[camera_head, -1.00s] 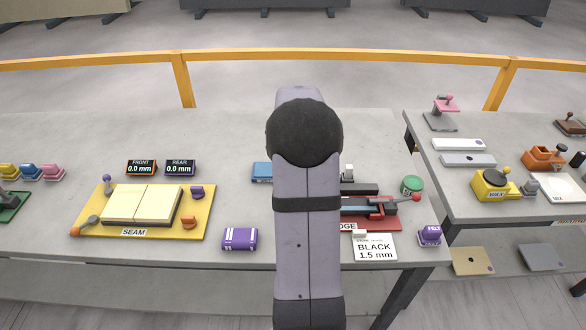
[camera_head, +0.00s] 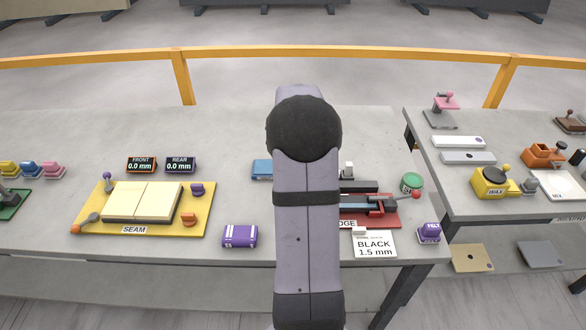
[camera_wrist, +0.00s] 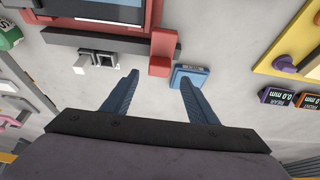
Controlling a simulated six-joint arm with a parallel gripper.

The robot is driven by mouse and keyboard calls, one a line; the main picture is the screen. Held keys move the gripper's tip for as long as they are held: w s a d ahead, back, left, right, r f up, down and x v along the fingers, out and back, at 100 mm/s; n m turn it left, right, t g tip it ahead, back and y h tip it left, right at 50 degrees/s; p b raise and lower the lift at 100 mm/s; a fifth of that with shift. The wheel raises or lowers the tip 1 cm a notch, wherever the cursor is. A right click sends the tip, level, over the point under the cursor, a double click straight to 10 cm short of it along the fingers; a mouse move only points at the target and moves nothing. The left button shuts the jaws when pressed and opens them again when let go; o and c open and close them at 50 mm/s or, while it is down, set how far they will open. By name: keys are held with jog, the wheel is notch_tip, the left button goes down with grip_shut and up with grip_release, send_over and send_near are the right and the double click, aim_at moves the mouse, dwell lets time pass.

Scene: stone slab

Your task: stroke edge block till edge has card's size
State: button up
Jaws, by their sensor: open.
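The red edge station (camera_head: 388,221) shows right of my arm, its label partly hidden. A dark piece (camera_wrist: 100,10) lies in its red frame in the wrist view. The card (camera_head: 374,244) in front reads BLACK 1.5 mm. A small blue labelled block (camera_head: 262,170) lies left of my arm. It also shows in the wrist view (camera_wrist: 190,76), by the right fingertip; I cannot read its label or tell whether it is the edge block. My gripper (camera_wrist: 159,78) is open with nothing between its fingers; my arm hides it in the head view.
A dark bar (camera_wrist: 105,41), an upright red block (camera_wrist: 163,50) and a small grey-white fixture (camera_wrist: 97,60) stand close to the fingers. The yellow seam station (camera_head: 198,220), purple block (camera_head: 239,236), felt block (camera_head: 429,232) and green tin (camera_head: 412,182) stand around. Bare table lies behind the stations.

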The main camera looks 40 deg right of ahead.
jog(key=shift+p+x, duration=1.1)
jog(key=shift+x, duration=2.2)
